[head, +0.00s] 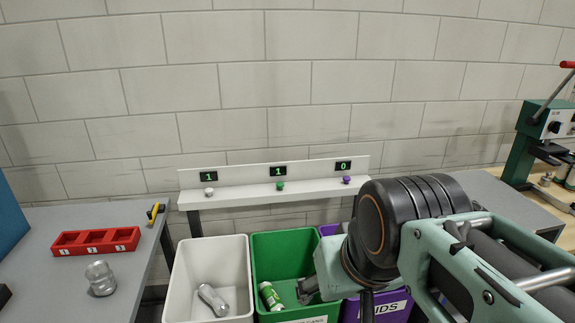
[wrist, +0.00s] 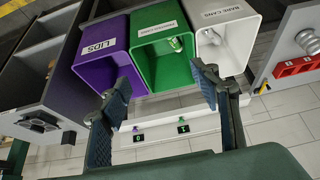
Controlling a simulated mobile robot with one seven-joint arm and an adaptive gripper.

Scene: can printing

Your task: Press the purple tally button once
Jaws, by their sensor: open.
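The purple tally button (head: 346,180) sits on the white wall shelf (head: 232,198), under a display (head: 343,166) reading 0. In the wrist view, which looks upside down, the purple button (wrist: 137,128) shows small between and beyond my fingers. My gripper (wrist: 160,78) is open and empty, its two dark fingers spread apart and clear of the button. In the head view my arm covers most of the gripper; a dark finger part shows over the green bin.
A green button (head: 280,186) and a white button (head: 209,192) share the shelf; both displays read 1. White (head: 211,250), green (head: 285,243) and purple (wrist: 101,50) bins stand below. A table at left holds a red tray (head: 96,241). A press (head: 545,128) stands at right.

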